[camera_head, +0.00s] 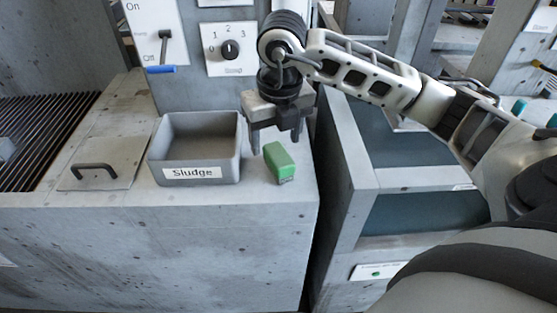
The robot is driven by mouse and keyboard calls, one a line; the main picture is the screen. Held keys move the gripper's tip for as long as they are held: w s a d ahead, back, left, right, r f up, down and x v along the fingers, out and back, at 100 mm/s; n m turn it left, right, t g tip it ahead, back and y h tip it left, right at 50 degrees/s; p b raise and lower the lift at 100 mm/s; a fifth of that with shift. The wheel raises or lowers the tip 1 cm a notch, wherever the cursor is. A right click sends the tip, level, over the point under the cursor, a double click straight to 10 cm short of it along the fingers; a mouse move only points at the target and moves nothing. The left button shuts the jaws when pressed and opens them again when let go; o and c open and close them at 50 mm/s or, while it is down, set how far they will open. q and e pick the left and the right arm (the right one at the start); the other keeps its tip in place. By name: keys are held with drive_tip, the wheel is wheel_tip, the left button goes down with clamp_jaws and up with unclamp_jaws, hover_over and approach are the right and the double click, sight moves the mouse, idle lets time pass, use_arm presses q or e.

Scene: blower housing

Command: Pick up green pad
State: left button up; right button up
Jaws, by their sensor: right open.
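The green pad (279,161) is a small green block with a grey underside. It lies on the concrete ledge, right of the grey bin labelled "Sludge". My right gripper (275,147) comes in from the right and points down. Its jaws are open and empty, just above and behind the pad. In this view the fingertips are close to the pad's far end; I cannot tell the exact gap. My left gripper is not in view.
The Sludge bin (194,172) stands empty left of the pad. A flat lid with a dark handle (95,170) lies further left, beside a grate (38,135). A dial panel (231,49) and an on/off lever (164,45) are on the wall behind. The ledge ends just right of the pad.

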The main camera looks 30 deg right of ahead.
sight(279, 154)
drive_tip(key=f, duration=0.2)
drive_tip(key=f+p, duration=0.1)
drive_tip(key=f, duration=0.1)
drive_tip(key=shift+s+d+f, duration=0.1)
drive_tip(key=shift+d, duration=0.2)
drive_tip(key=shift+f, duration=0.6)
drive_tip(key=c, duration=1.2)
drive_tip(key=shift+r, duration=0.1)
